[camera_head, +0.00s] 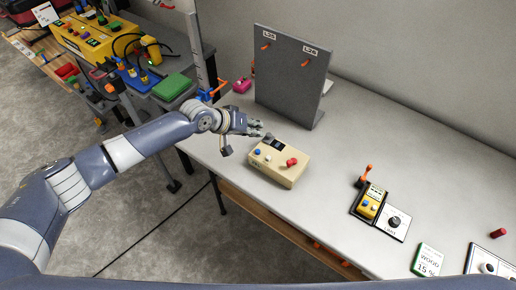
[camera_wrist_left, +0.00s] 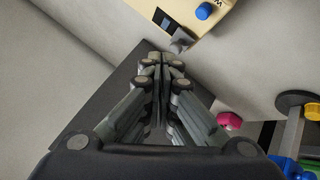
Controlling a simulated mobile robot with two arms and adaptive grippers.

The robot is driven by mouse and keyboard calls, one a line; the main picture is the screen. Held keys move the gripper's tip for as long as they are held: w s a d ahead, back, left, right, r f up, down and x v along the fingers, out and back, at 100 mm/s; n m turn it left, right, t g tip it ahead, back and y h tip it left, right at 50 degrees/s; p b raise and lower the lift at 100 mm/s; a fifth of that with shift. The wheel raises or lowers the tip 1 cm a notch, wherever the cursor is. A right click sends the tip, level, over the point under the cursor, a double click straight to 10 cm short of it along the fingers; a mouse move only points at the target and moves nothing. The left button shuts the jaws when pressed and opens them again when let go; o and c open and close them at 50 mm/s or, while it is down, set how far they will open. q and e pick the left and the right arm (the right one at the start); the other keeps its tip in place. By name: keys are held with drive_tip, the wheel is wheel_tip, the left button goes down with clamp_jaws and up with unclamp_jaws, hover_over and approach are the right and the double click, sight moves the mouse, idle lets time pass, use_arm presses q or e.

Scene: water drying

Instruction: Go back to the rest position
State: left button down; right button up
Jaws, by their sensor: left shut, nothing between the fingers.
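My left arm comes in from the left in the head view. In the left wrist view the fingers of my left gripper (camera_wrist_left: 158,60) are together and empty. The edge of the beige box (camera_wrist_left: 181,14) shows ahead of the fingertips, with its blue knob and a grey knob. I cannot tell from these views whether the fingertips touch anything. My right gripper is not in view.
A grey upright panel (camera_head: 288,75) with orange hooks stands behind my left gripper. A pink object (camera_head: 242,85) lies beside it. A yellow meter (camera_head: 370,203), a green-edged card (camera_head: 427,261) and a red cylinder (camera_head: 498,233) are at right. A cluttered bench (camera_head: 190,40) stands at left.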

use_arm(q)
drive_tip(key=s+d+f+m+g, duration=0.1)
drive_tip(key=s+d+m, duration=0.15)
drive_tip(key=s, duration=0.65)
drive_tip(key=s+d+f+m, duration=0.1)
drive_tip(key=s+d, duration=0.3)
drive_tip(key=s, duration=0.5)
drive_tip(key=s+a+n+y, duration=0.1)
drive_tip(key=s+a+y, duration=0.1)
drive_tip(key=s+a, duration=0.55)
drive_tip(key=s+a+f+n+g+y, duration=0.1)
drive_tip(key=s+a+y, duration=0.25)
drive_tip(key=a, duration=0.65)
drive_tip(key=s+a+n+y, duration=0.2)
drive_tip(key=s+a, duration=0.5)
drive_tip(key=a, duration=0.2)
wheel_tip(320, 180, down, 28)
drive_tip(key=g+b, duration=0.1)
drive_tip(key=b, duration=0.1)
drive_tip(key=s+a+f+m+g, duration=0.1)
drive_tip(key=s+a+f, duration=0.1)
drive_tip(key=s+f, duration=1.5)
drive_tip(key=shift+s+a+f+b, duration=0.3)
drive_tip(key=shift+s+a+b, duration=0.1)
drive_tip(key=shift+b, duration=0.05)
